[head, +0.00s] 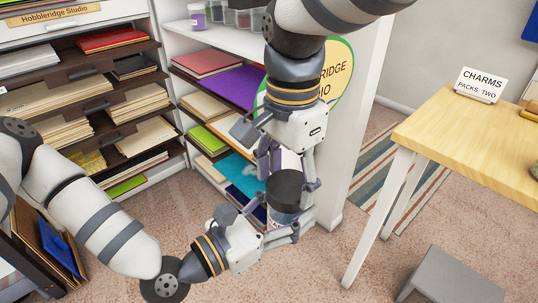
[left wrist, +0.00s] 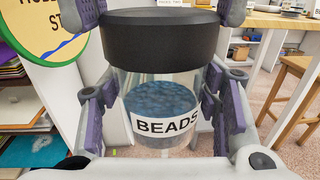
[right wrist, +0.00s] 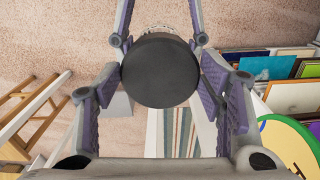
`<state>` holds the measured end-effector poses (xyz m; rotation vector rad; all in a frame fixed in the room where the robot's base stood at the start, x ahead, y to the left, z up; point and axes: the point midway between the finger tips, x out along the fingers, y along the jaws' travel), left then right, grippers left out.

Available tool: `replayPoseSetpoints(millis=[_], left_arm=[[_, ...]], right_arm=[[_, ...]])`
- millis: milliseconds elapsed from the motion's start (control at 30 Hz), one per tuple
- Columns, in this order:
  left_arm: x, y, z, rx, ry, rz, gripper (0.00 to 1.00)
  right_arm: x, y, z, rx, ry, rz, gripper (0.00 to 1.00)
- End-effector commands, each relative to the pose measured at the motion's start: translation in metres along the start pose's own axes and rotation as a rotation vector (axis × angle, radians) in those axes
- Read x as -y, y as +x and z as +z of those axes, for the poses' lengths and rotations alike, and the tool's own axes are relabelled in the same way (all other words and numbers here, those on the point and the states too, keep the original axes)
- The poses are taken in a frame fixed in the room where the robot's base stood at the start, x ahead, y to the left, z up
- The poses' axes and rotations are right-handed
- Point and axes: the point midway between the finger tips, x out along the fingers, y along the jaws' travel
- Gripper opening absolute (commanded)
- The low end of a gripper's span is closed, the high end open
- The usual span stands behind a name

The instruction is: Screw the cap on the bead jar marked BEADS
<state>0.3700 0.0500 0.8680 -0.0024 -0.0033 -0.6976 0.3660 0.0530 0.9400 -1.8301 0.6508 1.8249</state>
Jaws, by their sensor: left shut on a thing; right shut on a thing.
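The clear bead jar (head: 283,216) stands upright in the air, with blue beads and a white BEADS label facing the left wrist view (left wrist: 166,126). The black cap (head: 285,187) sits level over its mouth, also seen in the left wrist view (left wrist: 160,40) and from above in the right wrist view (right wrist: 160,70). My left gripper (head: 287,228) reaches in from the side, shut on the jar body. My right gripper (head: 288,178) points down from above, shut on the cap. I cannot tell whether a small gap lies between cap and jar rim.
A paper shelf (head: 215,45) stands behind at left, with an oval studio sign beside my right arm. A wooden table (head: 480,135) with a CHARMS sign (head: 480,85) is at right. A grey stool (head: 450,278) stands low at front right. Carpet between is clear.

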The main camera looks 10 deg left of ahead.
Motion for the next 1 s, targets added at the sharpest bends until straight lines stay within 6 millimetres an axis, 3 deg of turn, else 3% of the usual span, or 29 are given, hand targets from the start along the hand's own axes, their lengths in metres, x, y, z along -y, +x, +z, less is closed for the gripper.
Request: replayPoseSetpoints(millis=[200, 400, 567, 833, 867, 933, 1000], left_arm=[[0.0004, -0.0005, 0.0, -0.003, 0.002, -0.001, 0.0], [0.0006, -0.0005, -0.0001, -0.003, 0.002, -0.002, 0.0], [0.0008, -0.0004, 0.0, -0.003, 0.001, -0.002, 0.0], [0.001, -0.0004, 0.0, -0.002, 0.001, -0.003, 0.0], [0.0011, -0.0004, 0.0, -0.002, 0.001, -0.003, 0.0], [0.001, -0.0004, 0.0001, -0.002, 0.001, -0.003, 0.0], [0.0009, -0.0003, 0.0002, -0.002, 0.001, -0.003, 0.0]], right_arm=[[0.0055, 0.0005, -0.0014, -0.006, 0.801, 0.0, 0.51], [0.0072, 0.0007, -0.0047, -0.002, 1.361, 0.001, 0.51], [0.0076, 0.0006, -0.0059, 0.0, 1.531, 0.001, 0.51], [0.0077, 0.0005, -0.0061, 0.002, 1.543, 0.0, 0.51], [0.0077, 0.0004, -0.0061, 0.002, 1.543, 0.0, 0.67], [0.0077, 0.0004, -0.0061, 0.002, 1.543, 0.0, 0.82], [0.0075, 0.0005, -0.0061, 0.001, 1.542, 0.001, 0.82]])
